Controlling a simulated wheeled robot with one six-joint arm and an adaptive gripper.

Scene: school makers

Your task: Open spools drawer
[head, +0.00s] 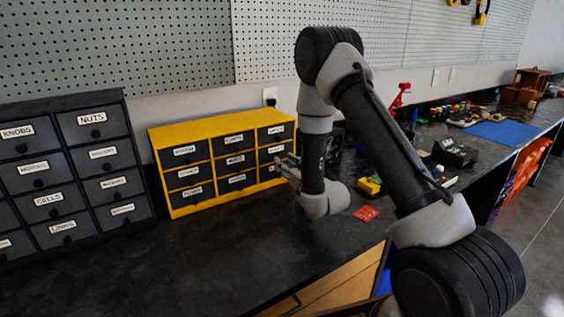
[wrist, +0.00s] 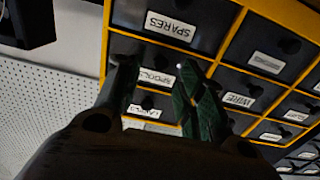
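The spools drawer (wrist: 152,84) is in the middle row of a yellow cabinet, and its label shows between my fingers in the wrist view. In the head view this drawer (head: 264,156) appears to be in the cabinet's right column, close to my fingertips. It looks shut. My gripper (wrist: 158,88) is open, with its two fingers apart in front of the drawer face. In the head view my gripper (head: 285,165) is at the cabinet's right side. The right finger in the wrist view partly covers the drawer's knob area, so I cannot tell whether it touches the knob.
The yellow cabinet (head: 172,137) stands against the pegboard wall with several labelled drawers. A dark drawer cabinet (head: 70,150) stands to its left. The bench front is clear.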

